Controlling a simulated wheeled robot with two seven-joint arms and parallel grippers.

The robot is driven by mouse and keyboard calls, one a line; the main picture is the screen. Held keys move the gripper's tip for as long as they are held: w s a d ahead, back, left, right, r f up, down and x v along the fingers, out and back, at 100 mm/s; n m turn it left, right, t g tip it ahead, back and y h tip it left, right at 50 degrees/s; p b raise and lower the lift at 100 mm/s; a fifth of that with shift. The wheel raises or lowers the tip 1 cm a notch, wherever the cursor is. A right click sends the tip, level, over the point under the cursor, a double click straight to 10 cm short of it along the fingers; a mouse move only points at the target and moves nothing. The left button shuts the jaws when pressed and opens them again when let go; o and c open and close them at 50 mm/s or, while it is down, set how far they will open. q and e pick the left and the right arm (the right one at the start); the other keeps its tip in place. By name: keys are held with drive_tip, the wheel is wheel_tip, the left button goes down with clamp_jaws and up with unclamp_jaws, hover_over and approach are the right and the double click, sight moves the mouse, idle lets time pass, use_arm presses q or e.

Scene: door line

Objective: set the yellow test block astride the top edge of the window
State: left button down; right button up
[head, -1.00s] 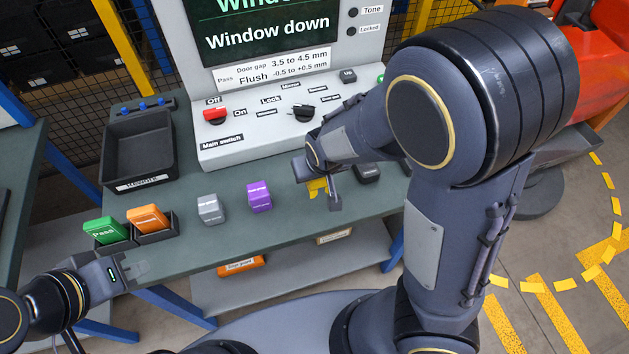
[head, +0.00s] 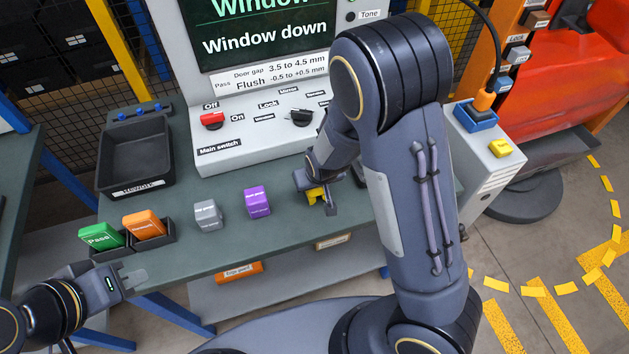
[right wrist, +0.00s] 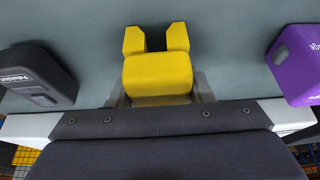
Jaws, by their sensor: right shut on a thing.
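The yellow test block (head: 316,193) is at the right part of the green bench, partly covered by my right gripper (head: 322,198). In the right wrist view the block (right wrist: 157,75) shows a thick body and two prongs with a slot between them, pointing away from the gripper. My right gripper is shut on its body; the fingertips are mostly hidden behind it. I cannot tell whether the block touches the bench. My left gripper (head: 132,279) hangs empty near the bench's front left edge; its finger gap is unclear. I cannot make out the window.
Purple (head: 257,201) and grey (head: 207,214) blocks stand left of the yellow one. Green Pass (head: 101,237) and orange (head: 144,224) blocks sit in holders. The console (head: 255,128) stands behind. A white cabinet (head: 483,165) and red bodywork (head: 560,85) are at right.

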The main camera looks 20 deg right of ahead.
drive_tip(key=shift+f, duration=0.25)
drive_tip(key=o, duration=1.2)
drive_tip(key=shift+r, duration=0.1)
drive_tip(key=shift+c, duration=0.2)
